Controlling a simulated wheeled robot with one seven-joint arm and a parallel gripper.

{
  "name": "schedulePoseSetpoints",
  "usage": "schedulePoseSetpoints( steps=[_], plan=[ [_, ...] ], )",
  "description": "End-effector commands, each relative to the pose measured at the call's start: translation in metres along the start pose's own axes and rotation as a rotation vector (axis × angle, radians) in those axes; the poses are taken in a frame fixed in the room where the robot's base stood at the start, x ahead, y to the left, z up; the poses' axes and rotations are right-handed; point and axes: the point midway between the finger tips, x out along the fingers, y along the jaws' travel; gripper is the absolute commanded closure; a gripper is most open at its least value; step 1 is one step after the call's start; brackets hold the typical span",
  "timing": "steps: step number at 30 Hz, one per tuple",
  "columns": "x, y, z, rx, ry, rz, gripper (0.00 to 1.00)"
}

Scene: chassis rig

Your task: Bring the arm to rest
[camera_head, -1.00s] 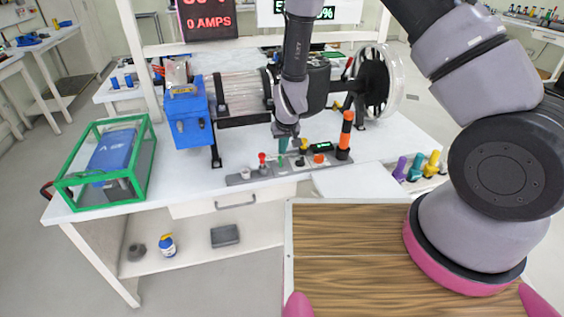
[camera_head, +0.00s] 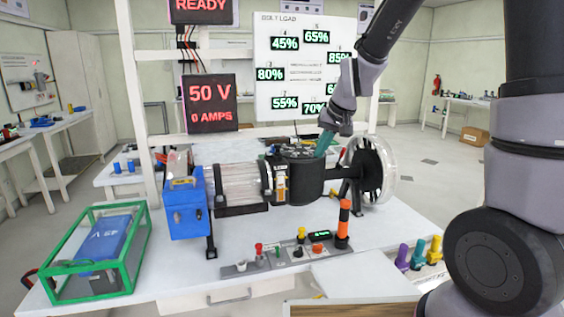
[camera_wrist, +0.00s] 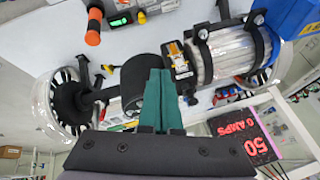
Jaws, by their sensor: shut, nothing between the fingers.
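My gripper (camera_head: 324,145) has green fingers pressed together, with nothing between them. It hangs from my arm just above the right part of the motor rig, by the black housing (camera_head: 298,178). In the wrist view the green fingers (camera_wrist: 160,92) point at the rig, in front of the dark housing. I cannot tell whether the fingertips touch it. My arm reaches in from the upper right and is bent at the elbow.
The rig has a blue end box (camera_head: 186,208) and a clear-rimmed wheel (camera_head: 377,172). A control strip (camera_head: 285,256) with an orange-black post (camera_head: 343,225) lies in front. A green-framed case (camera_head: 98,252) stands left. A load board (camera_head: 300,70) stands behind.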

Motion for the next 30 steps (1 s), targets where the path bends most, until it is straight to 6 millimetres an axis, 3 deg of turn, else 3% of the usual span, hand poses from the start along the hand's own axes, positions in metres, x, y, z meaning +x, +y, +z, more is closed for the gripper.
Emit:
schedulePoseSetpoints(
  steps=[1, 6, 12, 15, 21, 30],
  plan=[
    [-0.029, 0.007, -0.002, 0.022, 0.023, -0.007, 1.00],
    [-0.109, 0.031, 0.011, 0.095, 0.067, -0.014, 1.00],
    [-0.188, 0.058, 0.047, 0.176, 0.124, 0.000, 1.00],
    [-0.218, 0.069, 0.069, 0.217, 0.151, 0.013, 1.00],
    [-0.251, 0.083, 0.104, 0.273, 0.187, 0.037, 1.00],
    [-0.258, 0.086, 0.115, 0.290, 0.194, 0.046, 1.00]
  ],
)
